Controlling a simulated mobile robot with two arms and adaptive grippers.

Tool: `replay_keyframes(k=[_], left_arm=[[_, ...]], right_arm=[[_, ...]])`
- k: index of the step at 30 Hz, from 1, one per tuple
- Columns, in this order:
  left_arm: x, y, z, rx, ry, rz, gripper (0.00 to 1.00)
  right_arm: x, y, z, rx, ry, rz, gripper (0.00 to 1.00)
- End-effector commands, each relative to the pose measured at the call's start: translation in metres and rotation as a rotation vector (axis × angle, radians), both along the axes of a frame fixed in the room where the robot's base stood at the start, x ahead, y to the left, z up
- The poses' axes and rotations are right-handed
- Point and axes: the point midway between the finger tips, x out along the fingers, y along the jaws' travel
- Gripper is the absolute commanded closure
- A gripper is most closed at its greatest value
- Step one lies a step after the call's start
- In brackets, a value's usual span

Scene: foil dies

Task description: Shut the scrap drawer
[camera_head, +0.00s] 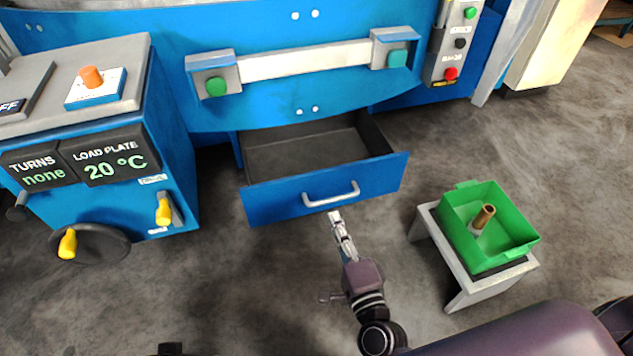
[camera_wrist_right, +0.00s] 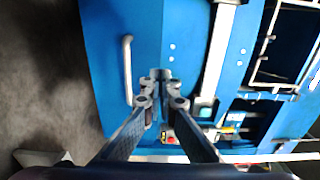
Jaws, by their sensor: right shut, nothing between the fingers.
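The scrap drawer (camera_head: 280,197) is a blue drawer with a silver bar handle (camera_head: 331,194), low in the blue machine. It stands pulled out, and its dark inside (camera_head: 300,143) looks empty. My right gripper (camera_head: 335,216) is shut and empty, with its fingertips just in front of the drawer face, near the right half of the handle. In the right wrist view, the gripper (camera_wrist_right: 160,74) points at the blue front, with the handle (camera_wrist_right: 127,70) to its left. I cannot tell whether the tips touch the drawer. My left gripper is not in view.
A green tray (camera_head: 462,222) holding a brass-coloured cylinder (camera_head: 484,215) sits on a grey stand (camera_head: 452,262) to the right of the drawer. A blue control cabinet (camera_head: 175,150) with a handwheel (camera_head: 92,243) stands to the left. The floor before the drawer is clear.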

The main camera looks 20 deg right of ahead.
Motion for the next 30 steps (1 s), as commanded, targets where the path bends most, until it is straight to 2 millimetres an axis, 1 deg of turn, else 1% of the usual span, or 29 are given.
replay_keyframes(k=[1, 9, 12, 15, 21, 30], left_arm=[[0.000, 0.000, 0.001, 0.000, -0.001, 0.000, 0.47], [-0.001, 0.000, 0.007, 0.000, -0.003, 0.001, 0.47], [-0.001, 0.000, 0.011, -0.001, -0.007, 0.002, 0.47], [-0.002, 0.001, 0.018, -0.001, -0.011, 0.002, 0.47], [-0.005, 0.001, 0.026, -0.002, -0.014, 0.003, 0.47], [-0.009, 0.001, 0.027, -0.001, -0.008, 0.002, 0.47]], right_arm=[[0.011, 0.000, 0.001, 0.001, -0.004, -0.002, 1.00], [0.069, 0.002, 0.000, -0.002, -0.003, -0.001, 1.00], [0.087, 0.003, 0.000, -0.002, -0.002, 0.000, 1.00], [0.101, 0.004, 0.000, -0.002, 0.000, 0.001, 1.00], [0.117, 0.004, 0.000, -0.004, 0.000, 0.001, 1.00], [0.119, 0.004, 0.000, -0.004, 0.001, 0.002, 1.00]])
